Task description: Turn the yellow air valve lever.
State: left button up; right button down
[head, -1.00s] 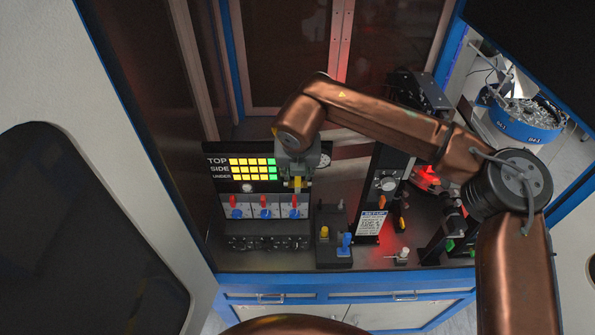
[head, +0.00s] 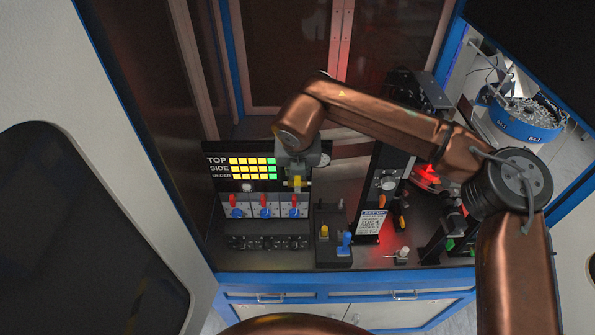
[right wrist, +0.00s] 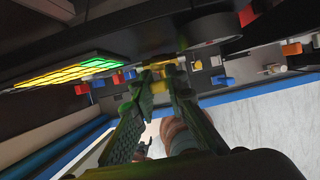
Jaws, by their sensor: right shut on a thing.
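The yellow air valve lever (head: 297,182) shows at the right end of the lit panel in the head view, just under my right gripper (head: 296,174). My right gripper is shut on this lever. In the right wrist view the lever's yellow part (right wrist: 160,71) lies between the two dark finger tips (right wrist: 163,82). The fingers hide part of the lever, and its exact angle is hard to tell. My left gripper is not in view.
A panel with red levers and blue knobs (head: 264,206) sits just below and left. A black box with yellow and blue sticks (head: 334,250) stands at front. A dark post with a dial (head: 386,184) stands to the right.

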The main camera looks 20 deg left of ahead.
jog(key=shift+d+f+b, duration=0.1)
jog(key=shift+b, duration=0.5)
jog(key=shift+w+d+f+m+g+y+b, duration=0.25)
jog(key=shift+d+y+b, duration=0.7)
jog(key=shift+b, duration=1.1)
jog(key=shift+w+d+f+m+g+y+b, duration=0.2)
jog(key=shift+d+y+b, duration=0.3)
jog(key=shift+y+b, duration=1.15)
jog(key=shift+w+d+f+m+g+y+b, duration=0.25)
jog(key=shift+d+y+b, duration=0.5)
jog(key=shift+b, duration=1.65)
jog(key=c, duration=1.9)
grip_release()
jog(key=shift+c, duration=0.2)
